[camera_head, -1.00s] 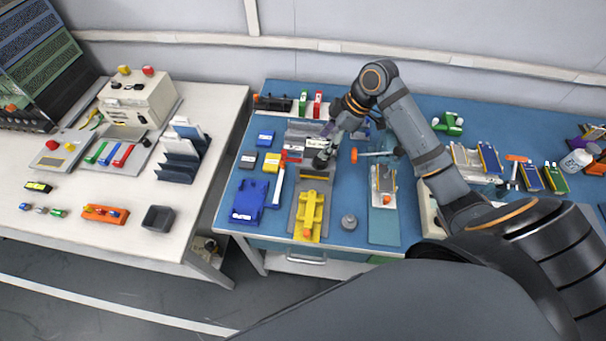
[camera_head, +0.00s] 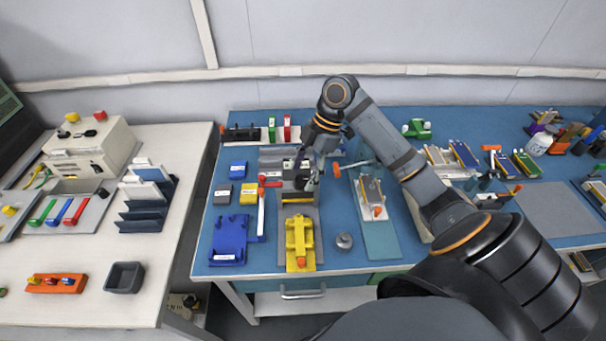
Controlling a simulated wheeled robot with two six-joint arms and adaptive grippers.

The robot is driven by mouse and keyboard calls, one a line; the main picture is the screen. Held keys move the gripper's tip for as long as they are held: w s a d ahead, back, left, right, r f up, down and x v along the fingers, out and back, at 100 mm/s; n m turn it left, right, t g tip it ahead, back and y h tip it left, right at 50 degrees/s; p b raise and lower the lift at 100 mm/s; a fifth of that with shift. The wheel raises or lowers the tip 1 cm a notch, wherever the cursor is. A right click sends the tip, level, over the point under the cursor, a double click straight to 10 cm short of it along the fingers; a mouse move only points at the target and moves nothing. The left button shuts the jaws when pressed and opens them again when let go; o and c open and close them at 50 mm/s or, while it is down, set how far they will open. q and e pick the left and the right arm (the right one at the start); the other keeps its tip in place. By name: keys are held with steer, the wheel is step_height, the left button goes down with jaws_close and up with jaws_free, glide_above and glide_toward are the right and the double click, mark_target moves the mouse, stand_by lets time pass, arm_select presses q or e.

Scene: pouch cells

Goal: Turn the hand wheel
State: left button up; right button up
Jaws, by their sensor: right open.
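My right gripper (camera_head: 308,170) is open and points down over a small grey and black fixture (camera_head: 300,197) on the blue table, behind the yellow tool. The gripper covers much of the fixture's top, so a hand wheel there cannot be made out clearly. Whether the fingers touch the fixture cannot be told. My left gripper is not in view.
A yellow tool (camera_head: 300,243) lies in front of the fixture. An orange-tipped lever (camera_head: 354,165) is to the right, a red-ended handle (camera_head: 262,205) to the left. A blue tray (camera_head: 229,240) and a round grey weight (camera_head: 344,242) are near the front edge.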

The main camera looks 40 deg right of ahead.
steer(key=shift+a+f, duration=0.2)
steer(key=shift+f, duration=0.35)
steer(key=shift+c, duration=0.3)
steer(key=c, duration=1.1)
steer(key=shift+r+m+p, duration=0.2)
steer(key=shift+m+p, duration=0.2)
steer(key=shift+p, duration=0.5)
steer(key=m+t+p, duration=0.1)
steer(key=m+p, duration=0.1)
steer(key=p, duration=0.1)
steer(key=shift+s+r+m+p, duration=0.1)
steer(key=shift+m+p, duration=0.25)
steer(key=shift+m, duration=0.05)
steer(key=shift+f+m+t+h+p, duration=0.2)
steer(key=shift+m+t+h+p, duration=0.3)
steer(key=shift+m+p, duration=0.75)
